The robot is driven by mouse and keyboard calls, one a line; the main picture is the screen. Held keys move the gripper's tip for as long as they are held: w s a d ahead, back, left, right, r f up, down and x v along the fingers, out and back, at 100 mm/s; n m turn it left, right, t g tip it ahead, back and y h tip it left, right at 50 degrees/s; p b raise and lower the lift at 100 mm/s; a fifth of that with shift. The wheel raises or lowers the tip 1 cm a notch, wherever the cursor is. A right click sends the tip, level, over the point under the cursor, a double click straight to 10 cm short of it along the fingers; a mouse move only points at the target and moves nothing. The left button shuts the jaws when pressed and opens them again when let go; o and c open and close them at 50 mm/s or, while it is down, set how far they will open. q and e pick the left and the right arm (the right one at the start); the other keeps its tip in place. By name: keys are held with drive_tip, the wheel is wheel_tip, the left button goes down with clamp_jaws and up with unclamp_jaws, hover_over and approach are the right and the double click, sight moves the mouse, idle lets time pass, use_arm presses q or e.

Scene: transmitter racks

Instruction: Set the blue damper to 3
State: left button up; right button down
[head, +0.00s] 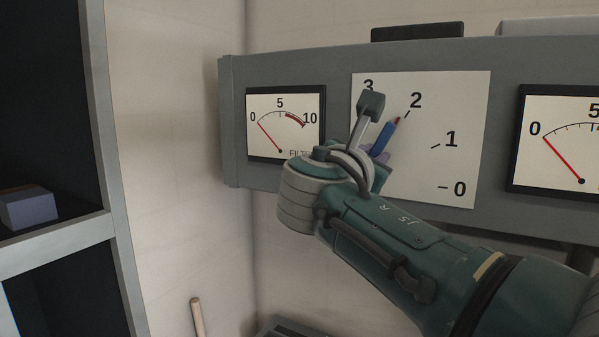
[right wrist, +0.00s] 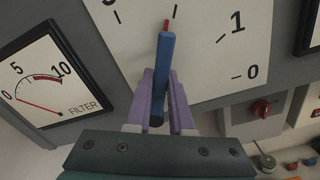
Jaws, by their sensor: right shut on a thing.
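The blue damper (head: 384,139) is a blue lever with a red tip on a white dial plate (head: 455,105) marked 0, 1, 2 and 3. Its red tip points close to the tick at 2, slightly toward the 3 side. In the right wrist view the blue damper (right wrist: 165,60) stands between the purple fingers of my right gripper (right wrist: 163,85), which is shut on it. In the head view my right gripper (head: 380,165) is mostly hidden behind its own wrist. The wrist also partly covers the 3. My left gripper is not in view.
A FILTER gauge (head: 262,108) is left of the dial, and another gauge (head: 566,150) is at the right. A red knob (right wrist: 261,108) sits below the dial's right side. A dark shelf rack (head: 100,110) with a box (head: 28,208) stands at the left.

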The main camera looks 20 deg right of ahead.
drive_tip(key=n, duration=0.1)
drive_tip(key=w+n, duration=0.1)
drive_tip(key=shift+a+r+n+p, duration=0.3)
drive_tip(key=shift+a+p, duration=0.1)
drive_tip(key=shift+w+a+n, duration=0.3)
drive_tip(key=shift+w+n, duration=0.05)
drive_tip(key=shift+n, duration=0.75)
drive_tip(key=shift+f, duration=0.15)
drive_tip(key=c, duration=0.8)
unclamp_jaws()
drive_tip(key=shift+a, duration=0.1)
